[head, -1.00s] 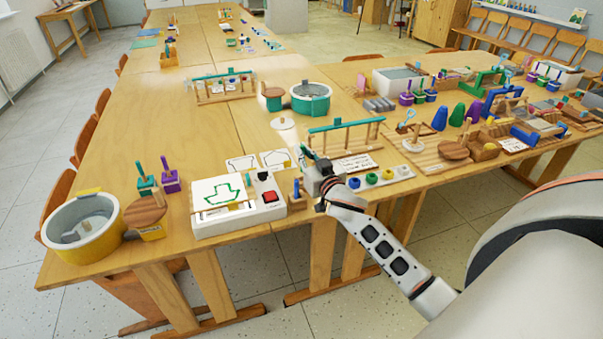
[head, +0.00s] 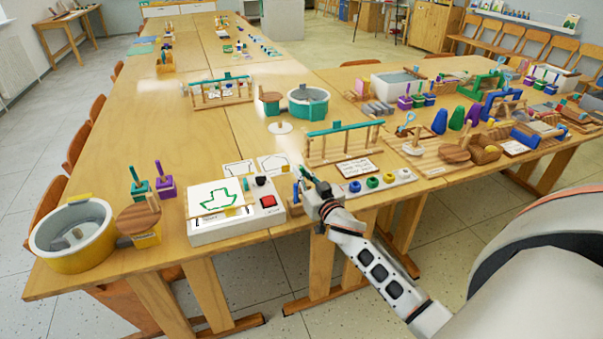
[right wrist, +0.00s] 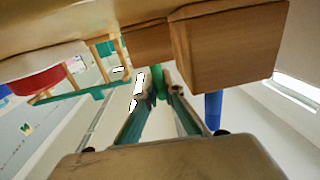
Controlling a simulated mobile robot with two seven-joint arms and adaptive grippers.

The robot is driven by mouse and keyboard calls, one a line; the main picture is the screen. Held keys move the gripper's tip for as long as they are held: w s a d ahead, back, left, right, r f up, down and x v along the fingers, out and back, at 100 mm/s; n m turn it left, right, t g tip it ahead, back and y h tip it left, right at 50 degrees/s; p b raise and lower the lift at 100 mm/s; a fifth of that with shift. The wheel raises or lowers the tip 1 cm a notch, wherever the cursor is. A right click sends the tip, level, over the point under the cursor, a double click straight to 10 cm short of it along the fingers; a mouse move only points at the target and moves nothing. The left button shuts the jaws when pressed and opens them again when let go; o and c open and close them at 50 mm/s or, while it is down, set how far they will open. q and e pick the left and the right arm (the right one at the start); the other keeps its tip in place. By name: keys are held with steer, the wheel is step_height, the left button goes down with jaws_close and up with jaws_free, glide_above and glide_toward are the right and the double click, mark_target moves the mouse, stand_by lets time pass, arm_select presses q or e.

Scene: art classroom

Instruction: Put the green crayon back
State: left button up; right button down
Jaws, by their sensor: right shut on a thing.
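The green crayon (right wrist: 160,80) is between the fingers of my right gripper, which is shut on it; the right wrist view shows this upside down. My right gripper (head: 307,178) is at the table's front edge, close beside a small wooden block (head: 296,207). A blue crayon stands at this block; it also shows in the right wrist view (right wrist: 213,110), beside the wooden block (right wrist: 228,45). The green crayon's end is near the block's edge; I cannot tell whether it is in a hole. My left gripper is not in view.
Left of the gripper stands a white drawing box (head: 243,229) with a red button. Right of it lies a white strip (head: 405,178) with several coloured knobs. Behind is a wooden rack with a teal bar (head: 345,128). The floor in front is clear.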

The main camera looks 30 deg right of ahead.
steer(key=c, duration=2.5)
jaws_free()
steer(key=shift+f, duration=0.1)
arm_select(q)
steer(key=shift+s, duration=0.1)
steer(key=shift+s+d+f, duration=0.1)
